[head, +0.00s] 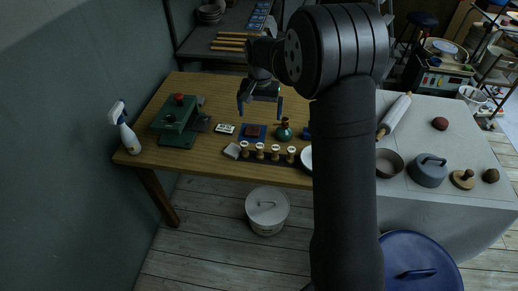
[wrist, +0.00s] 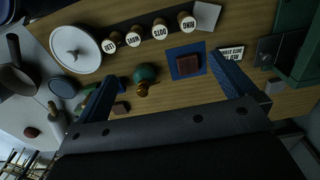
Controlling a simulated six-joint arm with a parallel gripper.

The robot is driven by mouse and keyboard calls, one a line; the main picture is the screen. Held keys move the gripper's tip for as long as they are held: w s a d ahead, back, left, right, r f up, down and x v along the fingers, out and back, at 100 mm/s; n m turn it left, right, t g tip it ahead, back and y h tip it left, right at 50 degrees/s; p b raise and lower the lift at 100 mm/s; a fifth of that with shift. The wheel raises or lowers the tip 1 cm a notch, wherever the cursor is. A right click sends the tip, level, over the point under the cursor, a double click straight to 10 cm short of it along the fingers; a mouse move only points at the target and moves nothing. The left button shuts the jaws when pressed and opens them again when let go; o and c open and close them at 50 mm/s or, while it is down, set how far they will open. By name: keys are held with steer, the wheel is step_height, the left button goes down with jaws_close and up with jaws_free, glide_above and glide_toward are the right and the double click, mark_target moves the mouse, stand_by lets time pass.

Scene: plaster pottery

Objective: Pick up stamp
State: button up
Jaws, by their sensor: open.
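Several stamps stand upright in a dark rack on the wooden table. Their round light tops sit in a row in the head view, including the leftmost stamp (head: 244,147) and the rightmost stamp (head: 291,153). In the wrist view the tops carry words, such as the RING stamp (wrist: 187,20) and the DOTS stamp (wrist: 160,30). A dark red block (wrist: 188,64) lies on a blue square pad (wrist: 173,52). My gripper (head: 259,110) is open and empty above the table, behind the stamp row. Its two fingers (wrist: 163,68) show wide apart in the wrist view.
A lettered card (head: 224,128) and a green press (head: 178,120) are to the left, with a spray bottle (head: 124,128) at the edge. A white lidded pot (wrist: 75,48) borders the row in the wrist view.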

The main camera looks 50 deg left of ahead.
mark_target(260, 146)
stand_by(0.3)
steer(key=c, duration=1)
steer(key=shift+o, duration=0.2)
steer(key=f+n, duration=0.3)
steer(key=f, duration=0.1)
steer(key=f+n+y, duration=0.1)
steer(key=f+n, duration=0.2)
steer(key=f, duration=0.2)
steer(key=d+f+n, duration=0.1)
steer(key=f+n, duration=0.2)
steer(key=f, duration=0.2)
steer(key=shift+s+d, duration=0.1)
steer(key=shift+s, duration=0.05)
steer(key=shift+a+f, duration=0.2)
steer(key=shift+f, duration=0.75)
steer(key=shift+a+f, duration=0.25)
steer(key=shift+f, duration=0.65)
steer(key=shift+a+f, duration=0.2)
steer(key=shift+f, duration=0.75)
